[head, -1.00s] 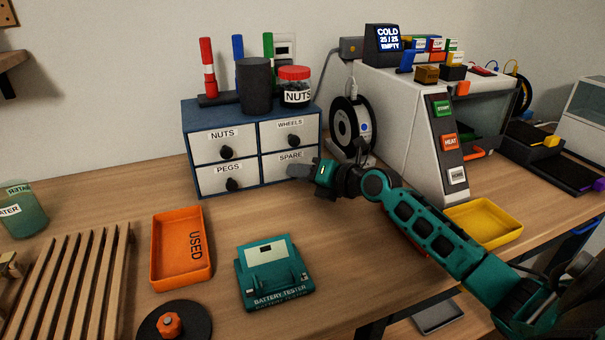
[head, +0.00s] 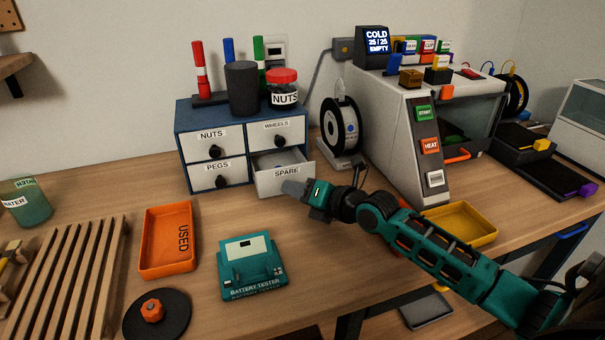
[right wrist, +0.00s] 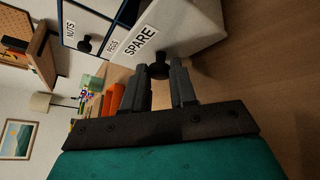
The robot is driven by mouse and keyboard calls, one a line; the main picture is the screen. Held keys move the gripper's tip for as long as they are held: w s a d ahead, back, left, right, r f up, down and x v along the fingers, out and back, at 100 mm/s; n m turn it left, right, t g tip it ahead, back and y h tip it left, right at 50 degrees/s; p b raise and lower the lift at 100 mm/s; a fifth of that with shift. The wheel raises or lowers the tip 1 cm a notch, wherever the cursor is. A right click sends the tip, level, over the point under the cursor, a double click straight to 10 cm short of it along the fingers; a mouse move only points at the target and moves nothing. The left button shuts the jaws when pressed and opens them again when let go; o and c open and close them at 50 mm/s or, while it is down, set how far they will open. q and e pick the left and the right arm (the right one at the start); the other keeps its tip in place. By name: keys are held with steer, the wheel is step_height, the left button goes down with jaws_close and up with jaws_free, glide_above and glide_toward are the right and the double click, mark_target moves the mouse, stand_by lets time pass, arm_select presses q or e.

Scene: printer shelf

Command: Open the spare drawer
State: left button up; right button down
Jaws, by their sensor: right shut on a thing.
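The spare drawer (head: 300,176) is the lower right drawer of the blue cabinet (head: 213,114) and stands pulled out, with part of its inside showing from above. Its white front with the SPARE label (right wrist: 140,39) also shows in the right wrist view. My right gripper (head: 292,188) is at the drawer's front. In the right wrist view its two fingers are closed around the dark drawer knob (right wrist: 158,71). In the head view the gripper hides the knob. My left gripper is not in view.
The nuts (head: 212,146), wheels (head: 270,133) and pegs (head: 209,176) drawers are shut. A filament spool (head: 330,128) stands right of the cabinet. The orange used tray (head: 157,255) and the battery tester (head: 252,276) lie in front. The wood between cabinet and tester is clear.

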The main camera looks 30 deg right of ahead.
steer(key=s+p, duration=0.1)
steer(key=s, duration=0.1)
steer(key=s+a+p, duration=0.1)
steer(key=s, duration=0.1)
steer(key=shift+s, duration=0.15)
steer(key=shift+s+a+p, duration=0.1)
steer(key=shift+s+p, duration=0.25)
steer(key=shift+s, duration=0.25)
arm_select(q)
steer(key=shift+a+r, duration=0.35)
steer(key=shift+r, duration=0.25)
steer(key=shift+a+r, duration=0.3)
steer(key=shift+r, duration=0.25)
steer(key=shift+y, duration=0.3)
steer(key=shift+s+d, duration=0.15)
arm_select(e)
steer(key=c, duration=0.9)
jaws_free()
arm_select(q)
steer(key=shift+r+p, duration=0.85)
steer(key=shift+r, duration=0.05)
arm_select(e)
steer(key=v, duration=1.3)
